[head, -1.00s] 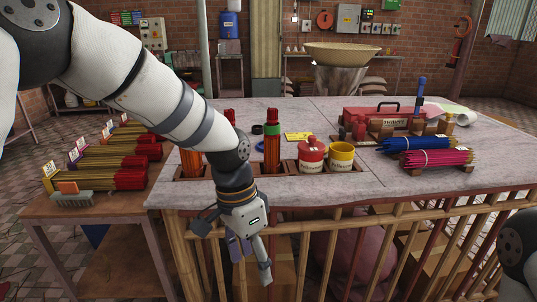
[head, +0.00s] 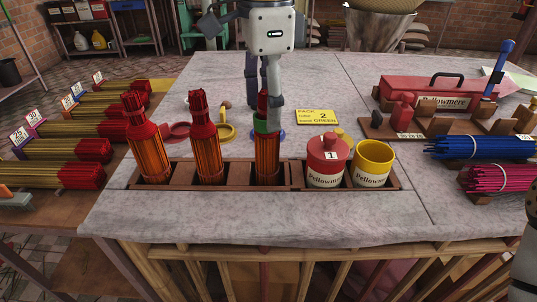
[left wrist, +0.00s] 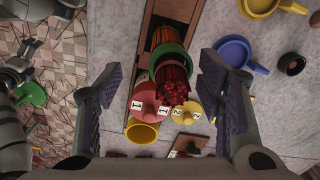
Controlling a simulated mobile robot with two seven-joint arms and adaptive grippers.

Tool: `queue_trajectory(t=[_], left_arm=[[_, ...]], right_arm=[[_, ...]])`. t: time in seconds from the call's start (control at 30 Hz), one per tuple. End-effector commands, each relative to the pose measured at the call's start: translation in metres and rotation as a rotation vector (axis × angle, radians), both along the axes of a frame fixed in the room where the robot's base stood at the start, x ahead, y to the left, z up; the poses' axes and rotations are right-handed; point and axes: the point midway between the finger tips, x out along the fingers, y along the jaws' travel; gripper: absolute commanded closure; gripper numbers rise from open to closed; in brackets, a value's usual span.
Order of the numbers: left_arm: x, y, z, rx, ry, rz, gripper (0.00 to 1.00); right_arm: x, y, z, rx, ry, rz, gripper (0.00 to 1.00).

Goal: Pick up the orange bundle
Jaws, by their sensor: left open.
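Three upright bundles of orange sticks with dark red tops stand in a wooden rack: one at left (head: 149,150), one in the middle (head: 207,150), and one with a green band (head: 266,153). I cannot tell which one the task names. My left gripper (head: 262,98) is open, pointing down at the top of the green-banded bundle, one finger covering part of it. In the left wrist view that bundle (left wrist: 173,80) lies between the spread fingers (left wrist: 160,88), with gaps on both sides.
In the rack, a red lidded pot (head: 325,167) and a yellow pot (head: 373,160) stand right of the bundles. A yellow card (head: 315,117) reads "band GREEN". Blue (head: 470,147) and pink (head: 495,180) stick bundles lie at right. The stone tabletop (head: 250,215) is clear in front.

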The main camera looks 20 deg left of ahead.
Motion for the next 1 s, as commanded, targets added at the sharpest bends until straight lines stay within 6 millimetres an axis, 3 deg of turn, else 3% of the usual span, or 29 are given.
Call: queue_trajectory(t=[0.33,0.6,0.87,1.0], left_arm=[[0.006,0.004,-0.056,-0.001,0.001,0.001,0.39],[0.007,0.004,-0.061,0.0,-0.001,0.001,0.39],[0.007,0.004,-0.061,0.0,-0.001,0.001,0.98],[0.007,0.004,-0.061,-0.001,-0.003,0.001,1.0]], right_arm=[[0.001,0.0,0.0,0.0,-0.002,0.0,0.0],[0.001,0.0,0.0,0.0,-0.003,0.0,0.0],[0.001,0.0,0.0,0.0,-0.002,0.0,0.0],[0.001,0.0,0.0,0.0,-0.002,0.0,0.0]])
